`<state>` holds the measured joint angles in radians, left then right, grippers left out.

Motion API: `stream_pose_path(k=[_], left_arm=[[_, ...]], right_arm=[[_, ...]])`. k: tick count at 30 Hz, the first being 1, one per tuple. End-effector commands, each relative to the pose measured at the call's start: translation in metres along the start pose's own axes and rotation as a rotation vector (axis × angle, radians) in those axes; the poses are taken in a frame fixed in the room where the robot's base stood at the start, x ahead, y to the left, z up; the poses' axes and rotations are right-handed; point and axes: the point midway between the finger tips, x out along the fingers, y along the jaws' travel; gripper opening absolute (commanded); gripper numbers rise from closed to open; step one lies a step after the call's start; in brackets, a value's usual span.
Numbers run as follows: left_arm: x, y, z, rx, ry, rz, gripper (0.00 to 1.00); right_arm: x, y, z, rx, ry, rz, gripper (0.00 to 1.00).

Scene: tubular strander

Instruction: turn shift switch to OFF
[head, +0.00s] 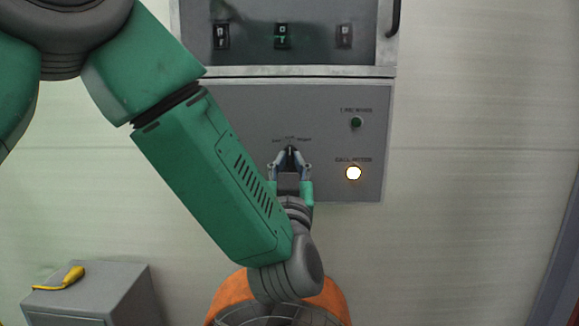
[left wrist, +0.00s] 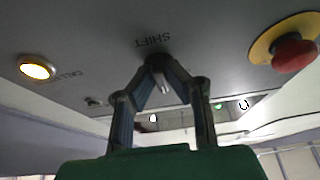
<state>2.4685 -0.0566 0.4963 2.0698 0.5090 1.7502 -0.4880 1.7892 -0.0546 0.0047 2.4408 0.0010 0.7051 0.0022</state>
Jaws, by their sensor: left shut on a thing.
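The shift switch (head: 290,150) is a small dark knob on the grey control panel (head: 240,105), with small labels around its top. My left gripper (head: 289,158) reaches up to it from below, and its fingers are closed around the knob. In the left wrist view the two fingertips (left wrist: 160,66) come together at the knob, just beside the upside-down SHIFT label on the panel. The fingers hide most of the knob, so its exact pointing angle is hard to read. My right gripper is in neither view.
A lit white-yellow lamp (head: 353,173) and a dark green button (head: 356,122) sit right of the switch. The left wrist view shows a red mushroom button (left wrist: 294,52) on a yellow base nearby. A grey cabinet (head: 85,290) with a yellow item stands lower left.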

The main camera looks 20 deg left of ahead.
Motion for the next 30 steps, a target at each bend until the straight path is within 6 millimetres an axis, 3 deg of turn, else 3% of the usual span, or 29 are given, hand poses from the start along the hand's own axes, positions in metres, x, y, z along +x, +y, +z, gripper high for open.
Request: stream_pose_path(k=[13,14,15,25,30], left_arm=[[-0.003,0.001,0.007,-0.003,-0.018,0.002,0.0],[-0.003,0.001,0.007,-0.003,-0.018,0.002,0.21],[-0.003,0.001,0.006,-0.003,-0.017,0.001,0.3],[-0.004,0.0,0.002,-0.006,-0.007,-0.001,0.3],[-0.022,0.001,0.002,-0.005,-0.007,0.002,0.3]], right_arm=[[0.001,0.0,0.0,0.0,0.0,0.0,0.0],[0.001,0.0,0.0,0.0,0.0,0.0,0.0],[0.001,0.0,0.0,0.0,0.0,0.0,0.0],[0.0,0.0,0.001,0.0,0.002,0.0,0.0],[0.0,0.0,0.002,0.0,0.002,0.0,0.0]])
